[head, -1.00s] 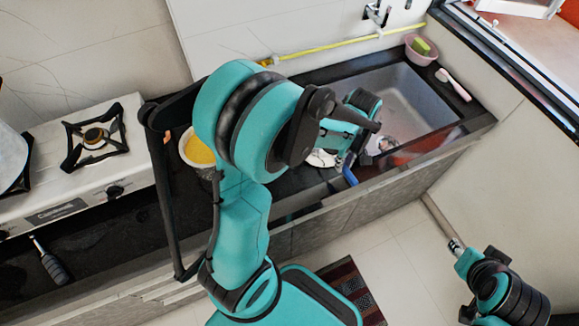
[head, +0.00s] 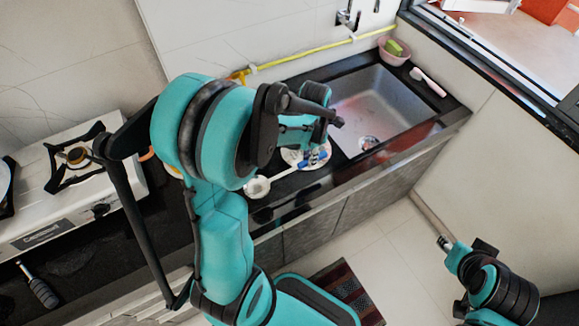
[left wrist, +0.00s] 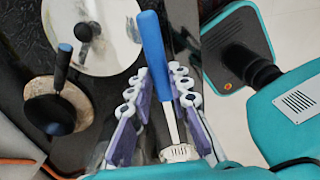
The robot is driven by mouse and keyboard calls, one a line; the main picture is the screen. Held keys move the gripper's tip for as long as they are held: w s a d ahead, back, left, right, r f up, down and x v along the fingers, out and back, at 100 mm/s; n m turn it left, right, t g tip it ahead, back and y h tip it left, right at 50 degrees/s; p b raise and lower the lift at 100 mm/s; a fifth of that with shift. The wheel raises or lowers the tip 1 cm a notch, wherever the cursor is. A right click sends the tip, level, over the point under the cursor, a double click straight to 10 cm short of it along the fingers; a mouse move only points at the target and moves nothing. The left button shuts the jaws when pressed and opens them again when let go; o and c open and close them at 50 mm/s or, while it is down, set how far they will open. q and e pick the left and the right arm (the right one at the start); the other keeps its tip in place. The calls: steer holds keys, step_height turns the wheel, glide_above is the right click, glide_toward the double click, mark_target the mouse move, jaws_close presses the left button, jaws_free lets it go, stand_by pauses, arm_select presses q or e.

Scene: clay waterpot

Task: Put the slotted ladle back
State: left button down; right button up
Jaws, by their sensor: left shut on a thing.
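The slotted ladle has a blue handle, a metal shaft and a pale slotted head; it shows in the left wrist view (left wrist: 154,55), between my fingers. My left gripper (left wrist: 159,72) is shut on it. In the head view my left gripper (head: 318,155) is above the counter, left of the sink, partly hidden by my arm. The ladle's pale round head (head: 257,187) sticks out to the left, over the counter's front part. My right arm is at the lower right; its gripper's fingers (head: 444,243) cannot be made out clearly.
A white plate (left wrist: 108,62) with a black utensil lies near the gripper, beside a dark pan-like utensil (left wrist: 53,112) on a round board. The sink (head: 385,115) is right; the stove (head: 40,215) is left. A pink basin (head: 392,53) stands behind the sink.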

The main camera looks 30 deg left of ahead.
arm_select(q)
steer(key=a+f+b, duration=0.1)
steer(key=a+f, duration=0.1)
steer(key=a+f+b, duration=0.1)
steer(key=a+f, duration=0.1)
steer(key=a+f+b, duration=0.1)
steer(key=f, duration=0.2)
steer(key=shift+a+f, duration=0.1)
steer(key=shift+a, duration=0.3)
steer(key=shift+f, duration=0.2)
steer(key=shift+r, duration=0.1)
